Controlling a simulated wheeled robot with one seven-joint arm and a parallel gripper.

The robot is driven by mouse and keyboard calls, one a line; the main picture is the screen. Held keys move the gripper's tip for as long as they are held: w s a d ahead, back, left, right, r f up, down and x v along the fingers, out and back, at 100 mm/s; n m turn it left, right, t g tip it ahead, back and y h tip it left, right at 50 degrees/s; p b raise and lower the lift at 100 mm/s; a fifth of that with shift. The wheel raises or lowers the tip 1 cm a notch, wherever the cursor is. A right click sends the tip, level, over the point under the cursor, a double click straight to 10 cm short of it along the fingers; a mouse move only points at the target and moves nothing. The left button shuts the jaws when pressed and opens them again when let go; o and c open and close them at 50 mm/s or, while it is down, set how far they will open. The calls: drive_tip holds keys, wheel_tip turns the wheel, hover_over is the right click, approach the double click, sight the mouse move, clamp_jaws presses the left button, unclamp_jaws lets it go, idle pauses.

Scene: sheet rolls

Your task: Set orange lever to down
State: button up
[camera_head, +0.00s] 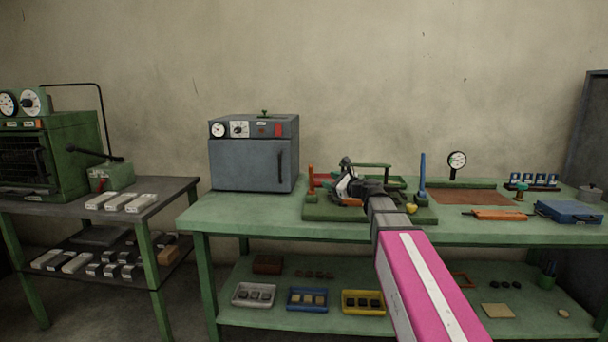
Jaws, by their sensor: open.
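The orange lever (311,179) stands upright at the left end of a green base (320,214) on the green workbench. A blue lever (422,176) stands upright at the right end of the same base. My gripper (343,186) is above the middle of the base, to the right of the orange lever and apart from it in the picture. It is open, with nothing seen held in it. My gripper and arm hide part of the device on the base. A small orange part shows low beside the gripper.
A grey oven (254,153) stands on the bench to the left of the base. A yellow knob (411,208) is near the blue lever. A gauge (457,160), an orange-handled tool (498,214) and a blue case (570,211) are further right. The bench's front left is clear.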

sight(311, 179)
drive_tip(key=x, duration=1)
drive_tip(key=shift+w+a, duration=0.15)
clamp_jaws()
